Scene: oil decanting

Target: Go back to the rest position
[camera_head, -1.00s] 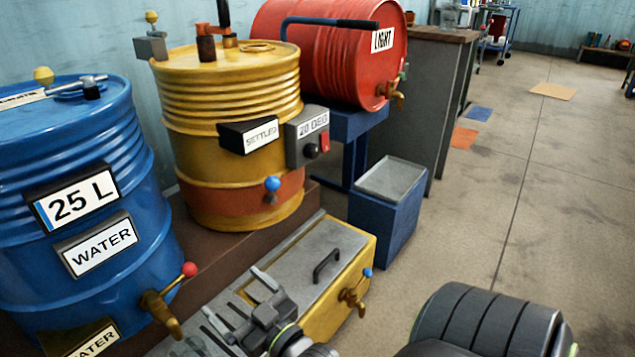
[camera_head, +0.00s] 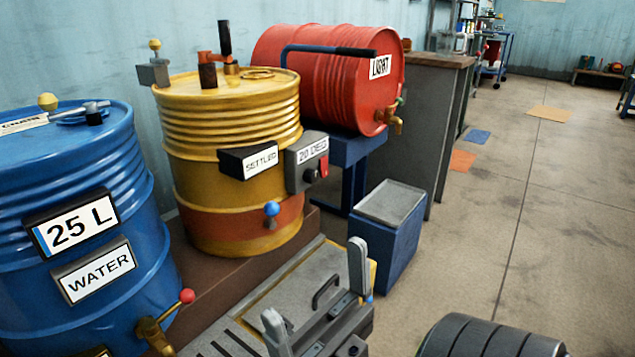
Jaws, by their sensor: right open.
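My right gripper (camera_head: 314,278) is at the bottom middle of the head view. Its two grey fingers point up and stand wide apart, with nothing between them. It is in front of the yellow box (camera_head: 283,285) with the grey slotted top and black handle, and hides much of the box's front. I cannot tell whether it touches the box. My left gripper is not in view.
A blue water drum (camera_head: 150,215) stands at left, a yellow drum (camera_head: 235,205) behind the box, and a red drum (camera_head: 325,85) on a blue stand. A blue bin (camera_head: 390,240) stands right of the box. The floor (camera_head: 560,220) at right is largely clear.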

